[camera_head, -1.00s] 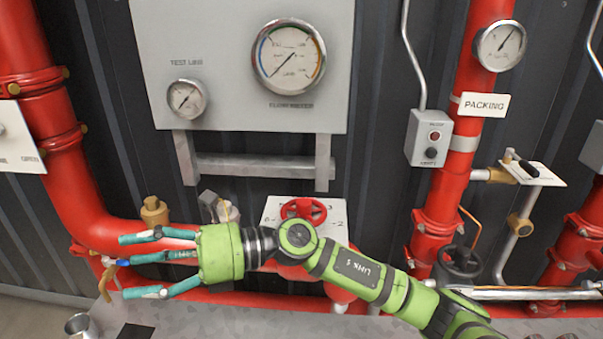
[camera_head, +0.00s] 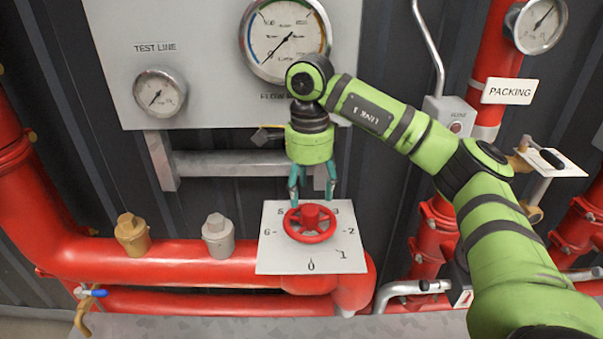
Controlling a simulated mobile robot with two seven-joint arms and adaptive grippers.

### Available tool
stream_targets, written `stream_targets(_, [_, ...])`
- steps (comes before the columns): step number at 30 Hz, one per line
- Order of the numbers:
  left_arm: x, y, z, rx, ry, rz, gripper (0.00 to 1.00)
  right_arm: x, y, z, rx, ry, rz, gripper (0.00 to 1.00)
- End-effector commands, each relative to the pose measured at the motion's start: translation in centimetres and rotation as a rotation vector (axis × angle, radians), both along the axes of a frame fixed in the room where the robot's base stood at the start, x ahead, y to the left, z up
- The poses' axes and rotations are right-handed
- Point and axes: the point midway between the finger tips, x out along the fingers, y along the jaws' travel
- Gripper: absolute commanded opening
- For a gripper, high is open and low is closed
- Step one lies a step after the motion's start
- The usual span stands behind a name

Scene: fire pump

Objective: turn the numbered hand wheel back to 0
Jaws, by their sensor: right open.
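The red hand wheel (camera_head: 311,222) sits in the middle of a white numbered plate (camera_head: 285,262). The 0 is at the plate's bottom edge, with 1 and 2 up the right side and 6 and 5 up the left. I cannot make out which number the wheel points to. My right gripper (camera_head: 311,198) hangs fingers down at the upper part of the wheel, its teal fingers open. The fingertips look close to the wheel's far rim; I cannot tell whether they touch it. My left gripper is not in view.
A grey panel with a flow meter (camera_head: 285,38) and a test line gauge (camera_head: 160,92) is behind my arm. Red pipes (camera_head: 180,262) run below. A brass cap (camera_head: 132,235) and a grey cap (camera_head: 218,236) stand left of the plate. The PACKING pipe is at right.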

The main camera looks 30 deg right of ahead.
Motion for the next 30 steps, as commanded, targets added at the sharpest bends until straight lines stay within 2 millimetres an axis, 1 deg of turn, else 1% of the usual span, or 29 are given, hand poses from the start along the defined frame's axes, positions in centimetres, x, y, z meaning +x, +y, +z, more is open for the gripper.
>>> stream_targets(1, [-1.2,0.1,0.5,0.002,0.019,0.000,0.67,-0.1,0.0,-0.6,-0.001,0.004,0.000,0.64])
stream_targets(3, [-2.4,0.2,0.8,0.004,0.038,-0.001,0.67,-0.1,0.0,-1.7,0.000,0.003,0.000,0.64])
stream_targets(7, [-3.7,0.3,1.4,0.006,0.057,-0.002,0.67,-0.1,0.0,-3.5,0.002,0.003,0.001,0.64])
stream_targets(10, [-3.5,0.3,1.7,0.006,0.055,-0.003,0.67,0.0,0.0,-4.5,0.001,0.001,0.000,0.64])
stream_targets(13, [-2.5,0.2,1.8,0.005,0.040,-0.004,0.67,0.0,0.1,-5.1,0.002,-0.001,0.001,0.64])
stream_targets(18, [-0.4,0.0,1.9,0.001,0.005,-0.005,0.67,0.0,0.1,-5.4,0.003,-0.002,0.001,0.64])
stream_targets(21, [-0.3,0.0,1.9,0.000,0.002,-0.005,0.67,0.0,0.1,-5.4,0.003,-0.002,0.001,0.64])
stream_targets(22, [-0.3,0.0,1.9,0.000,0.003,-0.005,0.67,0.0,0.1,-5.3,0.003,-0.002,0.001,0.56])
stream_targets(23, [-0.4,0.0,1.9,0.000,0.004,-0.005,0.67,0.0,0.1,-5.3,0.003,-0.002,0.001,0.44])
stream_targets(24, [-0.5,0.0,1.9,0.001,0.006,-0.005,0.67,0.0,0.1,-5.3,0.004,-0.002,0.001,0.28])
stream_targets(26, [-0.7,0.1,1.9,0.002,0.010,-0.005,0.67,0.0,0.1,-5.3,0.004,-0.002,0.001,0.04])
stream_targets(27, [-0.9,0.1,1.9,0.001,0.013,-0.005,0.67,0.0,0.1,-5.3,0.005,-0.002,0.001,0.00])
stream_targets(30, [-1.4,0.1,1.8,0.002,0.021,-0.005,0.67,0.0,0.2,-5.3,0.005,-0.003,0.002,0.00])
